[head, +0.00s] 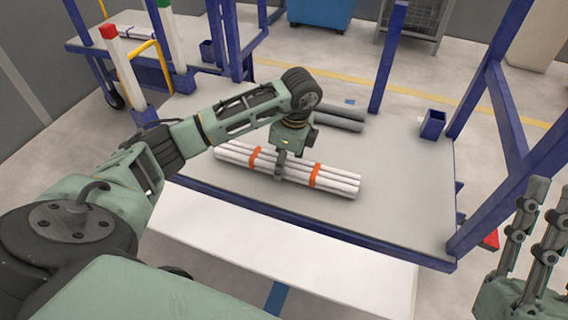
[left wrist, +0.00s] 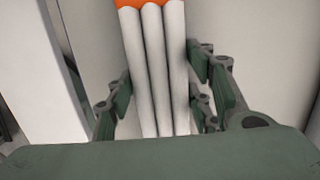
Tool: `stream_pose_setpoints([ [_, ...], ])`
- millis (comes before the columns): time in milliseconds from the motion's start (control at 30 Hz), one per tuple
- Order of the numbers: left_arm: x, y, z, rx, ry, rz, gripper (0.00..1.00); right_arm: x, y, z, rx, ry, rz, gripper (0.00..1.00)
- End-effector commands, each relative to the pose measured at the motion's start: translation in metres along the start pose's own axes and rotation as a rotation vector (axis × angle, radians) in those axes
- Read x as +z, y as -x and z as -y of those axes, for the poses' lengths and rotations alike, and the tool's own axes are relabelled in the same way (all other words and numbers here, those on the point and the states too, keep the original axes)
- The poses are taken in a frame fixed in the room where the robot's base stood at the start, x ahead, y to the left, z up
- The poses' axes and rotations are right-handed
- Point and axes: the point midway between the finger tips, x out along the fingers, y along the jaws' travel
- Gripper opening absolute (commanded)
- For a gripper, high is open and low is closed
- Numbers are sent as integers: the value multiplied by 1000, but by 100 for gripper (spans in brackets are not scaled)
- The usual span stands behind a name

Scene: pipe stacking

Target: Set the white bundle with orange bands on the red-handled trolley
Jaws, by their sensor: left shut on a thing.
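The white bundle with orange bands (head: 335,181) is level over the grey deck of a blue-framed rack (head: 405,210); I cannot tell whether it touches the deck. My left gripper (head: 281,163) reaches down over its middle, between the two bands, and is shut on it. In the left wrist view, the fingers (left wrist: 162,105) stand on both sides of the white pipes (left wrist: 153,70), with an orange band at the top. My right gripper (head: 552,200) is empty and open at the lower right, away from the bundle.
Dark grey pipes (head: 340,122) lie behind the bundle on the same deck. Blue uprights (head: 388,60) and a small blue socket (head: 433,124) edge the deck. A green-topped post (head: 162,4) and a yellow bar (head: 150,55) are at upper left. The deck's right side is clear.

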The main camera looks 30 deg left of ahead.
Motion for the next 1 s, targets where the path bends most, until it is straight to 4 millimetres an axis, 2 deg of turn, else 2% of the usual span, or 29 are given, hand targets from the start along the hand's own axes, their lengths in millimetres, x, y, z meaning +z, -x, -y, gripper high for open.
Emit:
stream_pose_setpoints([
  [300,0,0,0,-1,1,0,10,-2,0,0,0,0,-8,36],
  [333,0,-2,0,0,0,0,49,-2,0,0,0,-1,-12,36],
  [533,0,-1,0,0,0,0,66,-2,0,0,0,-1,-11,36],
  [900,0,2,0,-1,1,0,67,-2,-1,0,0,-1,-5,36],
  [1000,0,8,1,-2,1,0,67,8,-2,-1,2,3,47,36],
])
